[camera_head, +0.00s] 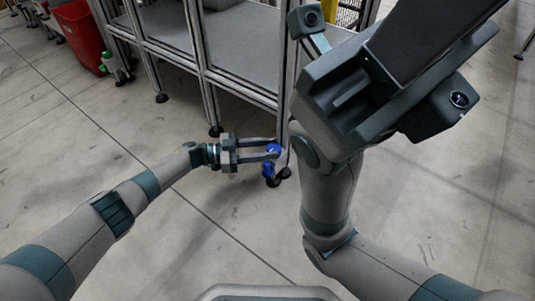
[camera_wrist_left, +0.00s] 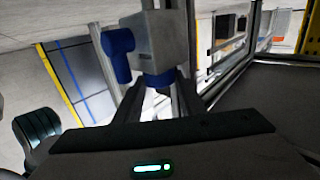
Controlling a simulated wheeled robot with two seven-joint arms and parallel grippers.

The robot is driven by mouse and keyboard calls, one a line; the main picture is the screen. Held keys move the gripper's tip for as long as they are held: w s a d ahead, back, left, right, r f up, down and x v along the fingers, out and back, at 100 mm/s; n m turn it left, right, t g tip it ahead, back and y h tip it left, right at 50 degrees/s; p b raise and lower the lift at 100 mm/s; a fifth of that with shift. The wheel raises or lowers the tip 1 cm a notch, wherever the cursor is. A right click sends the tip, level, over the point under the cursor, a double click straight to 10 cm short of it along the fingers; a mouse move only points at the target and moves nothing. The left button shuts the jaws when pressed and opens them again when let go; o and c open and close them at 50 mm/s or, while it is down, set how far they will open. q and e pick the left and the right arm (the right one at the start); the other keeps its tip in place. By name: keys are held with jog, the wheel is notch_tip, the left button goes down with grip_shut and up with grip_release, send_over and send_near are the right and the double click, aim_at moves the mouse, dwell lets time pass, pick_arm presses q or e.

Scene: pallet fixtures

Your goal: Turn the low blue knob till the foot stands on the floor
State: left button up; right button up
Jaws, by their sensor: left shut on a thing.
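My left gripper (camera_head: 274,149) is at the bottom of a rack post, its two fingers on either side of a blue knob (camera_head: 272,149). It is shut on this knob. A second blue part (camera_head: 267,170) shows just below it. A dark foot (camera_head: 273,183) is under that, close to the floor; whether it touches cannot be told. In the left wrist view a blue part (camera_wrist_left: 158,80) lies between the fingertips, against a grey block (camera_wrist_left: 160,38). Another blue knob (camera_wrist_left: 118,42) sticks out beside the block. My right gripper's body (camera_head: 395,80) fills the upper right; its fingertips cannot be made out.
The metal rack (camera_head: 240,45) stands behind, with several posts on dark feet. A red bin (camera_head: 80,32) and a green-and-white item (camera_head: 112,66) are at upper left. My right arm stands close to the right of the held knob. The concrete floor at lower centre is clear.

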dwell(0.3)
pick_arm(q)
jog(key=o, duration=1)
jog(key=shift+o, duration=0.2)
jog(key=shift+r, duration=0.1)
